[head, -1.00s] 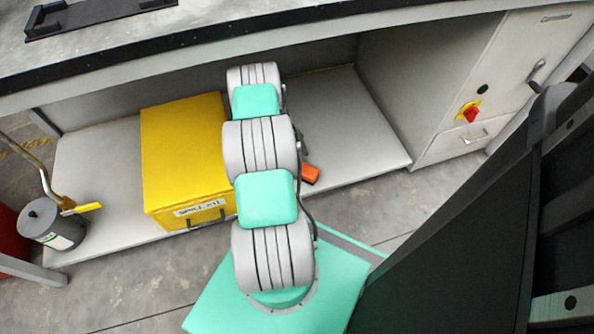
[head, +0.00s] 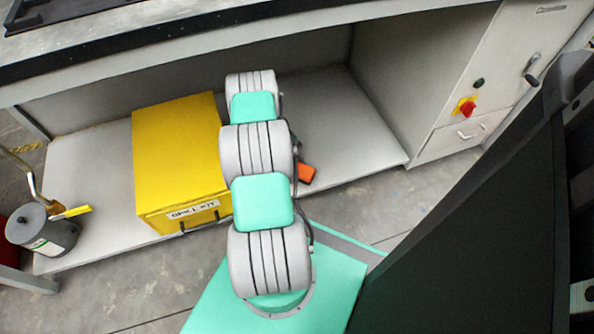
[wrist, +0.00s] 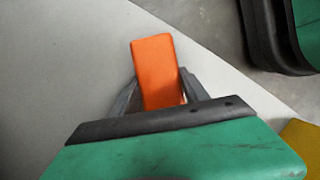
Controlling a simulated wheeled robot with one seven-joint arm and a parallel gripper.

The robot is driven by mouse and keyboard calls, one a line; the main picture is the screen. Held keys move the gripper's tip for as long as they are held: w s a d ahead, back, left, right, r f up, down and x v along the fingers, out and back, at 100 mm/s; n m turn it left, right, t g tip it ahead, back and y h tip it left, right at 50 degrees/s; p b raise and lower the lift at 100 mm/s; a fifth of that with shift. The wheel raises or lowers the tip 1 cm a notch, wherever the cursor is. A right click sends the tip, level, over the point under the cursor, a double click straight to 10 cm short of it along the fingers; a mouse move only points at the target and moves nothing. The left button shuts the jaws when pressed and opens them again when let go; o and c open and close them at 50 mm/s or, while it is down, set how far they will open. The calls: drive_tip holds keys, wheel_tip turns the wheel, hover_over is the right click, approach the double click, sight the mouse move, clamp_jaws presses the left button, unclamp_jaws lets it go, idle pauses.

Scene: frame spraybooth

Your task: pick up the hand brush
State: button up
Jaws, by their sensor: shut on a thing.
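The hand brush shows as an orange block-like part (wrist: 156,72) in the wrist view, and its orange also shows in the head view (head: 306,174), just right of my arm near the shelf's front edge. I cannot make out any bristles. My gripper (wrist: 158,88) is shut on it, with a grey finger on each side. The fingertips are partly hidden by the orange part. In the head view my arm hides the gripper. I cannot tell whether the brush touches the shelf.
A yellow box (head: 175,150) stands left of my arm on the pale low shelf (head: 90,165). A grey can (head: 38,228) with a yellow-handled brush across it stands further left. A bench top (head: 200,38) overhangs the shelf. A cabinet (head: 475,95) closes the right side.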

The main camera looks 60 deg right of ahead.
sight(297, 168)
drive_tip(key=c, duration=0.8)
wheel_tip(297, 168, up, 10)
drive_tip(key=p, duration=0.4)
drive_tip(key=o, duration=1.1)
drive_tip(key=shift+c, duration=0.2)
drive_tip(key=c, duration=0.6)
drive_tip(key=shift+r, duration=0.1)
drive_tip(key=shift+c, duration=0.3)
